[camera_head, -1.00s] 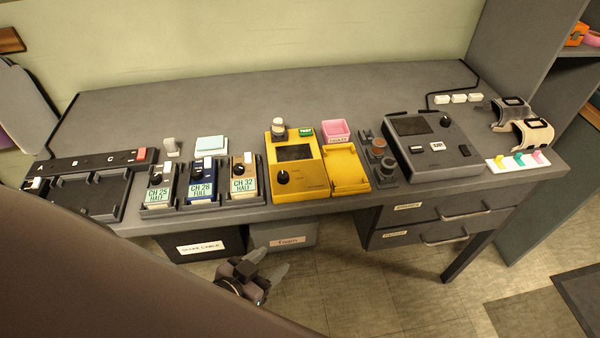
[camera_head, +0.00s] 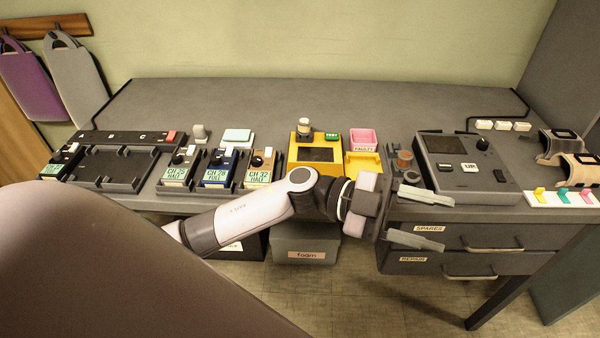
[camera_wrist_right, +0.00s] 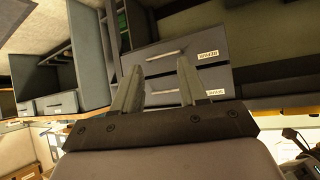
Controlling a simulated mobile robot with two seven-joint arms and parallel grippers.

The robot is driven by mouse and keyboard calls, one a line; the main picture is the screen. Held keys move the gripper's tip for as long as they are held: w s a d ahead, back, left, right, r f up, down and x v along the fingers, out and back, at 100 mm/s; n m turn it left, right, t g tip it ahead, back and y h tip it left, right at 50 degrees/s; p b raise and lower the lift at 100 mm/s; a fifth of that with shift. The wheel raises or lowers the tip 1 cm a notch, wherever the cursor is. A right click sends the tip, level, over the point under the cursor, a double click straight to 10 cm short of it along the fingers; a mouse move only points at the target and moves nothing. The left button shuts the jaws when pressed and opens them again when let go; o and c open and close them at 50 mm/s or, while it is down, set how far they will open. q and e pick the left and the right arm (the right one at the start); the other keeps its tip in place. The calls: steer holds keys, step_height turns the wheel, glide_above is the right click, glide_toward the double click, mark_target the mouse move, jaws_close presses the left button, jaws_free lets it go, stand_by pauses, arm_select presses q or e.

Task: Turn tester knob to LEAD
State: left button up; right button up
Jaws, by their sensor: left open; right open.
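The yellow tester (camera_head: 334,141) stands on the desk, with a dark screen on its top. Its lower part, where the black knob sits, is hidden behind my left arm. A grey device (camera_head: 507,178) to its right has a screen and a black knob (camera_head: 482,143) at its upper right.
Several labelled modules, such as CH 28 (camera_head: 217,176), stand left of the tester. A pink box (camera_head: 362,140) and a stack of dark round parts (camera_head: 405,160) stand right of it. The back of the desk (camera_head: 250,100) is clear. A foam bin (camera_head: 306,236) is below.

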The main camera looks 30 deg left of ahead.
arm_select(q)
steer(key=w+a+f+m+g+y+b, duration=0.2)
steer(key=w+a+f+g+y+b, duration=0.15)
steer(key=a+f+y, duration=0.45)
steer(key=w+a+r+n+y, duration=0.1)
steer(key=a+r+n+y, duration=0.1)
steer(key=a+y, duration=0.2)
steer(key=w+a+r+n+t+y, duration=0.1)
steer(key=a+r+y, duration=0.1)
steer(key=a+y, duration=0.2)
steer(key=w+a+r+n+y+b, duration=0.1)
steer(key=a+r+n+y, duration=0.1)
steer(key=a, duration=0.7)
steer(key=shift+w+a+r+n+t+y, duration=0.15)
steer(key=shift+a+n+t+y, duration=0.15)
steer(key=shift+y, duration=0.6)
steer(key=shift+a+f, duration=0.1)
steer(key=shift+f, duration=0.15)
steer(key=shift+f+b, duration=0.35)
steer(key=shift+f, duration=2.85)
jaws_close()
